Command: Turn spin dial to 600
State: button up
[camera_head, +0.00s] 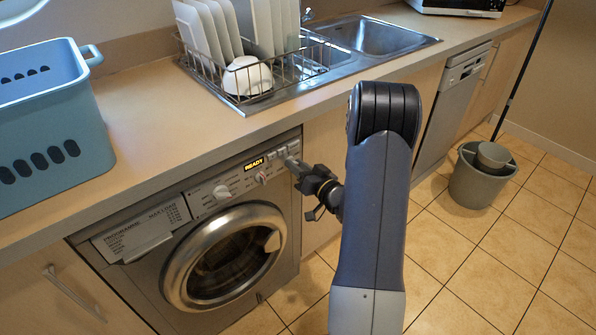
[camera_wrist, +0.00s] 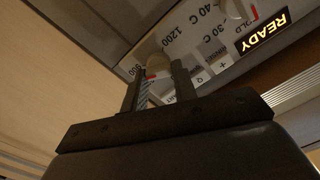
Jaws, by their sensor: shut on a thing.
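The washing machine (camera_head: 228,235) stands under the counter, its front panel facing me. My gripper (camera_head: 291,163) is at the right end of that panel. In the wrist view my gripper (camera_wrist: 158,80) has its two fingers on either side of the pale spin dial (camera_wrist: 152,72), shut on it. The panel shows upside down there, with 1200 and 800 printed around this dial. The lit display (camera_head: 254,163) reads READY.
A large knob (camera_head: 222,192) and a smaller knob (camera_head: 261,177) sit left of my gripper on the panel. Below is the round door (camera_head: 225,257). A blue basket (camera_head: 50,120) and a dish rack (camera_head: 245,80) stand on the counter. A bucket (camera_head: 480,178) stands on the tiled floor.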

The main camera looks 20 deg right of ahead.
jog(key=n+b, duration=0.9)
jog(key=b, duration=0.2)
jog(key=shift+a+n, duration=0.15)
jog(key=shift+n, duration=0.25)
jog(key=o, duration=1)
jog(key=shift+s, duration=0.1)
jog(key=p+v, duration=0.1)
jog(key=v, duration=0.9)
jog(key=shift+s, duration=0.35)
